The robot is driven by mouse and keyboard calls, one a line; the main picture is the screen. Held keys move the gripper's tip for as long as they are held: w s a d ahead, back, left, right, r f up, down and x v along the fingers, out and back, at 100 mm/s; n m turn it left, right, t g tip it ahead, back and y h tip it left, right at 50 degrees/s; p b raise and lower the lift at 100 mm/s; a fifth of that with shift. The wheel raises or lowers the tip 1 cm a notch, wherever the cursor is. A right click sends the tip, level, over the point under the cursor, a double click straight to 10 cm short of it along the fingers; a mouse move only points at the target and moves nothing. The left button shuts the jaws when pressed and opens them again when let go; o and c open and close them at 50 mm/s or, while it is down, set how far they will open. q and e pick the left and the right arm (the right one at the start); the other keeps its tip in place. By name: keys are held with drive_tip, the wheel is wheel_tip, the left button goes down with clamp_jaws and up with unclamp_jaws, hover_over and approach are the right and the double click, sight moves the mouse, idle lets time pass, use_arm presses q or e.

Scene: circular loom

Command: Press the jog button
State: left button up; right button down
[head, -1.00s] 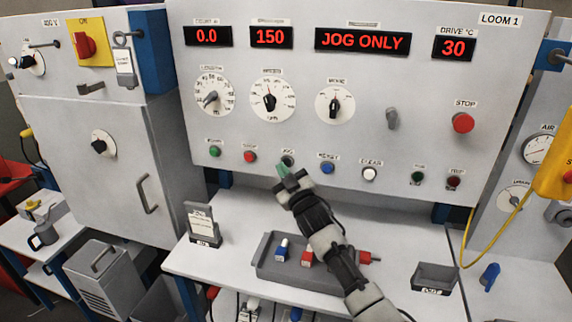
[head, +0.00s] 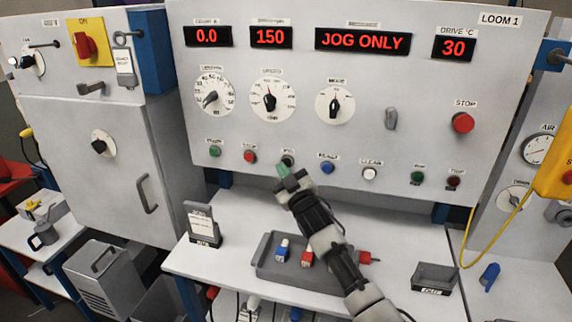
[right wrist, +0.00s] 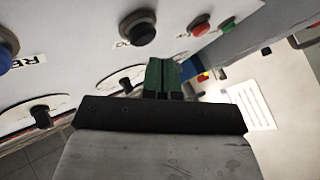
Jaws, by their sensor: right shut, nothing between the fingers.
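The jog button (head: 288,160) is a black round button in the row along the bottom of the loom's panel, between the red and blue buttons. In the right wrist view the same black button (right wrist: 138,27) shows just beyond the fingertips, beside a partly cut-off label. My right gripper (head: 282,171) is shut and empty, its green fingertips just below and in front of the jog button. In the right wrist view the fingertips (right wrist: 166,72) appear apart from the button; from the head view I cannot tell the gap. My left gripper is not in view.
The red button (head: 250,157) and blue button (head: 327,168) flank the jog button. The display (head: 362,41) reads JOG ONLY. A red stop button (head: 463,123) sits at the right. Below my arm, a grey tray (head: 264,248) with small blue and red items stands on the white shelf.

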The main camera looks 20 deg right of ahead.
drive_tip(key=shift+w+d, duration=0.15)
drive_tip(key=shift+w+d, duration=0.15)
drive_tip(key=shift+w, duration=0.05)
drive_tip(key=shift+w+d+b, duration=0.25)
drive_tip(key=shift+w+b, duration=0.15)
drive_tip(key=shift+b, duration=0.05)
idle(0.7)
drive_tip(key=shift+s+a, duration=0.15)
drive_tip(key=shift+s+a+p, duration=0.35)
drive_tip(key=shift+s+p, duration=0.15)
drive_tip(key=shift+s, duration=0.15)
